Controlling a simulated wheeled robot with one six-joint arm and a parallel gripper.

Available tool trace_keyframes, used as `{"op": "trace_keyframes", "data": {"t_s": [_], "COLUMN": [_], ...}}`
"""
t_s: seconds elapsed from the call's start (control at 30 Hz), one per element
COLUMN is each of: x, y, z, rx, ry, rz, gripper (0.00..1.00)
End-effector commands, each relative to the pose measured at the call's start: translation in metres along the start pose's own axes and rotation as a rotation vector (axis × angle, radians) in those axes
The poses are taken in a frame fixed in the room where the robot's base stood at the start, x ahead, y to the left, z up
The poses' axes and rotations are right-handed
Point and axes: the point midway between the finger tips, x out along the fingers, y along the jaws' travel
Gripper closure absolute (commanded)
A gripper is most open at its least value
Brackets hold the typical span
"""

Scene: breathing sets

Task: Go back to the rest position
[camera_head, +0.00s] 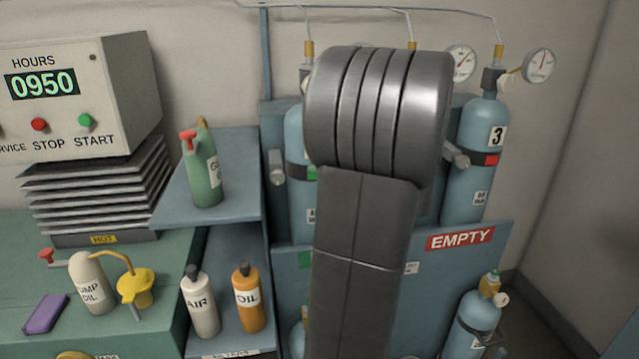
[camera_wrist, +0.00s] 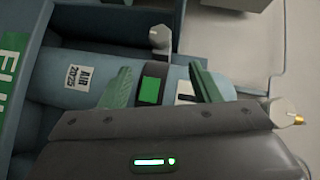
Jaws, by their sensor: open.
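My gripper (camera_wrist: 163,86) shows in the wrist view, its two green fingers apart. A pale blue air cylinder (camera_wrist: 75,75) lies across that view behind the fingers, with a green tag on a dark band between them. I cannot tell whether the fingers touch the cylinder. In the head view my arm fills the middle and hides the gripper. A blue cylinder (camera_head: 297,135) shows partly left of my arm.
A cylinder marked 3 (camera_head: 472,150) with a red tag stands right of my arm, under gauges. Another cylinder (camera_head: 473,322) stands low right, below the EMPTY sign (camera_head: 460,238). A green bottle (camera_head: 206,180) stands on the left shelf, above the AIR (camera_head: 203,318) and OIL (camera_head: 248,312) bottles.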

Motion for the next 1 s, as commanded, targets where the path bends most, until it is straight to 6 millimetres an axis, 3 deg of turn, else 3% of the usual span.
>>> {"op": "trace_keyframes", "data": {"t_s": [0.3, 0.47, 1.0], "x": [0.001, 0.012, 0.113], "y": [0.0, 0.0, -0.001], "z": [0.0, 0.0, 0.0], "rx": [0.0, 0.001, 0.0], "ry": [0.0, -0.003, -0.004], "rz": [0.0, -0.002, -0.001], "gripper": [0.43, 0.43, 0.43]}}
